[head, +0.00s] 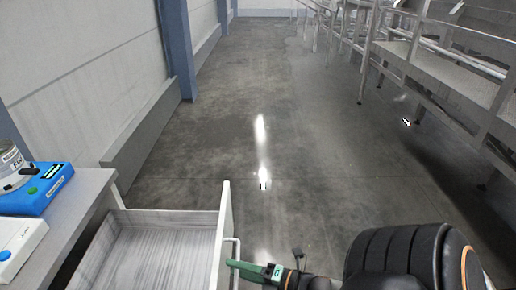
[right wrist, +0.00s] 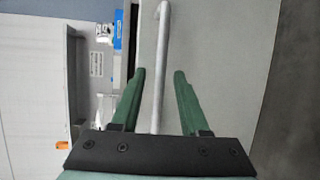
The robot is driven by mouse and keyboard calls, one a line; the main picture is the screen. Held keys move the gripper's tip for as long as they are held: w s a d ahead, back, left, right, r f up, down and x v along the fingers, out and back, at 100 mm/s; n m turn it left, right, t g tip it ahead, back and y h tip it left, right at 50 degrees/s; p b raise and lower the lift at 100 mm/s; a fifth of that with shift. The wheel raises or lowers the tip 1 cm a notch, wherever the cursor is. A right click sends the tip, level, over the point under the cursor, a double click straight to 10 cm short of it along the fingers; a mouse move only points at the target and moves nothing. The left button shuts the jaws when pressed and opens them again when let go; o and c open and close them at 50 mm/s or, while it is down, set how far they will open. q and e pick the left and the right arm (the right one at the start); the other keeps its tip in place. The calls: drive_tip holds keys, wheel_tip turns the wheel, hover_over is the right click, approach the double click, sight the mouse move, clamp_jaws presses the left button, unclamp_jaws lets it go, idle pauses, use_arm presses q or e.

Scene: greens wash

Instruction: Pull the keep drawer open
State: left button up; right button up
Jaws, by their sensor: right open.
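The drawer (head: 150,228) stands pulled out from the grey counter, and its visible wood-grain inside looks empty. Its pale front panel (head: 224,232) carries an upright bar handle (head: 236,250). My right gripper (head: 234,264) is at this handle, coming from the right. In the right wrist view, the green fingers of my right gripper (right wrist: 160,74) are open, one on each side of the handle bar (right wrist: 161,55), with gaps showing on both sides. The far end of the bar bends into the panel. My left gripper is not in view.
On the counter (head: 72,215) stand a blue device (head: 38,192) with a can (head: 10,165) on it and a white device (head: 18,243). Metal railings and benches (head: 440,75) line the right side. The floor (head: 265,130) beyond the drawer is clear.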

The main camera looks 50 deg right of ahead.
drive_tip(key=v, duration=1.2)
drive_tip(key=shift+f, duration=0.1)
